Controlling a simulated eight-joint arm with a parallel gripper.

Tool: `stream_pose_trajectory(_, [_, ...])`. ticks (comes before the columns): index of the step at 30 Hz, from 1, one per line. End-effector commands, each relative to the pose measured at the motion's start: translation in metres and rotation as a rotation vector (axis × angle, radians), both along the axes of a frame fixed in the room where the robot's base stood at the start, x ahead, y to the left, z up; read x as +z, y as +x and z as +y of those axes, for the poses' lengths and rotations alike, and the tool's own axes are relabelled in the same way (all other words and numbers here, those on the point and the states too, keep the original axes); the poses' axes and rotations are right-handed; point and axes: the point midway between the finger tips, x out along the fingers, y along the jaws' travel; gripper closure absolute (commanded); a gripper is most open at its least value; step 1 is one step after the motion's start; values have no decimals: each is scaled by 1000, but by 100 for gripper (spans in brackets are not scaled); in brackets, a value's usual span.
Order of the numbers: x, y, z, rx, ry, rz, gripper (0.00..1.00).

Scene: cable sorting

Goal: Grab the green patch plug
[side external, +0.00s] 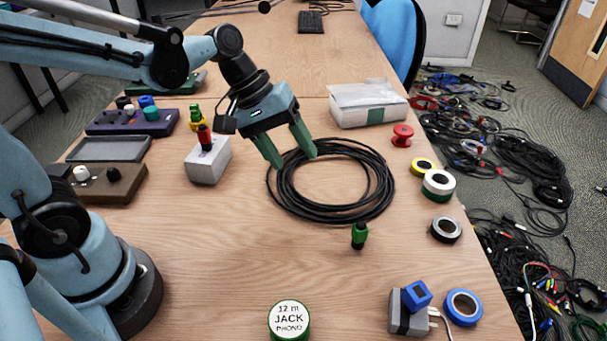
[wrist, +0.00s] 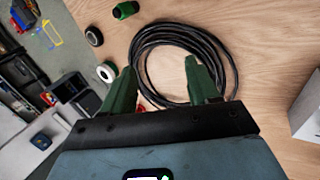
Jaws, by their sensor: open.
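The green patch plug (side external: 360,236) has a black top. It stands on the wooden table, just in front of the coiled black cable (side external: 380,200). In the wrist view the plug (wrist: 125,9) shows at the top edge, beyond the coil (wrist: 150,45). My gripper (side external: 291,156) is open and empty, with green fingers pointing down over the left back part of the coil. It is apart from the plug, up and to its left in the side view. In the wrist view the open fingers (wrist: 160,66) frame part of the coil.
A grey block (side external: 207,165) bearing a red plug (side external: 204,138) stands left of my gripper. Tape rolls (side external: 446,229) line the right edge. A grey block with a blue plug (side external: 416,295) is at front right. Bare table surrounds the green plug's front and left.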

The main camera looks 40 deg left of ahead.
Motion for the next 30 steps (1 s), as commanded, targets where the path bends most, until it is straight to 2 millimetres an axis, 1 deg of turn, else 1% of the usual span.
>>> stream_pose_trajectory(1, [-2, 8, -5, 33, -54, 50, 40])
stream_pose_trajectory(6, [-10, 27, -25, 135, -239, 242, 40])
stream_pose_trajectory(15, [-34, 52, -49, 254, -503, 608, 40])
stream_pose_trajectory(20, [-50, 58, -54, 283, -602, 802, 40])
stream_pose_trajectory(24, [-63, 58, -56, 288, -652, 932, 40])
stream_pose_trajectory(30, [-71, 55, -57, 288, -678, 1015, 40])
